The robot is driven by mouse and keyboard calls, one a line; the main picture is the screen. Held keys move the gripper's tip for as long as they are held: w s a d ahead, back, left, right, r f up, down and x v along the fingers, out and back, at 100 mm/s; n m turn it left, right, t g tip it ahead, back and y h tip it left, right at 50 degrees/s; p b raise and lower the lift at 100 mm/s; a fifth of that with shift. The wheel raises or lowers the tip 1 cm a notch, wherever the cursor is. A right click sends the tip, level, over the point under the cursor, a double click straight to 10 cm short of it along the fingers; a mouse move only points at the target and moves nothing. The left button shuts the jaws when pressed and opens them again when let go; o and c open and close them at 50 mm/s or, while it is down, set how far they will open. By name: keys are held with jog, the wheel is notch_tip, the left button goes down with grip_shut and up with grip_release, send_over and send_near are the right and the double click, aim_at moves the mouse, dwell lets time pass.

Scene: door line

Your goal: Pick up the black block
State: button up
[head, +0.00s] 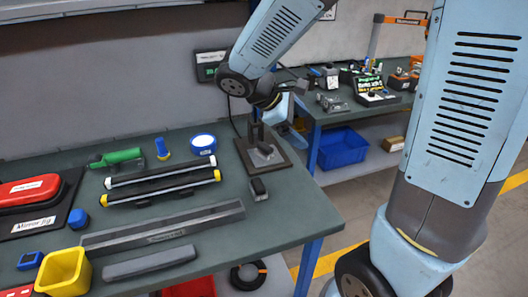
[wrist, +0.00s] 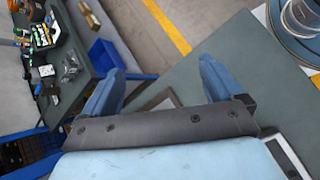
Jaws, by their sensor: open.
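A small black block (head: 258,188) sits on the green-grey bench top near its right edge in the head view. Just behind it is a dark square plate (head: 244,156) with a small dark upright piece on it. My gripper (wrist: 160,78) is open and empty, its two blue fingers spread wide in the wrist view. In the head view my arm's end hangs above and behind the plate, apart from the block; the fingertips are hard to make out there. I cannot make out the block in the wrist view.
Left of the block lie two black bars (head: 163,187), a long grey channel (head: 165,230), a blue tape roll (head: 203,144) and a yellow bin (head: 65,271). A second bench (head: 333,118) with tools stands right, a blue crate (head: 342,148) below it. The bench's front right corner is clear.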

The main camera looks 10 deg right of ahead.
jog(key=w+a+f+n+t+h, duration=0.2)
jog(key=w+a+f+n, duration=0.3)
jog(key=a, duration=0.1)
jog(key=n+t, duration=0.4)
jog(key=n, duration=0.2)
send_near(265, 146)
jog(key=shift+h, duration=0.4)
jog(key=w+d+f, duration=0.4)
jog(key=shift+w+d+f, duration=0.15)
jog(key=shift+d+f, duration=0.25)
jog(key=shift+d+r+x, duration=0.1)
jog(key=shift+r+x, duration=0.05)
jog(key=shift+x, duration=0.75)
jog(key=shift+d+r+x, duration=0.1)
jog(key=shift+r+x, duration=0.1)
jog(key=shift+x, duration=0.65)
jog(key=shift+d+r+x, duration=0.1)
jog(key=shift+r+x, duration=0.05)
jog(key=shift+x, duration=0.75)
jog(key=c, duration=1.4)
jog(key=shift+r, duration=0.15)
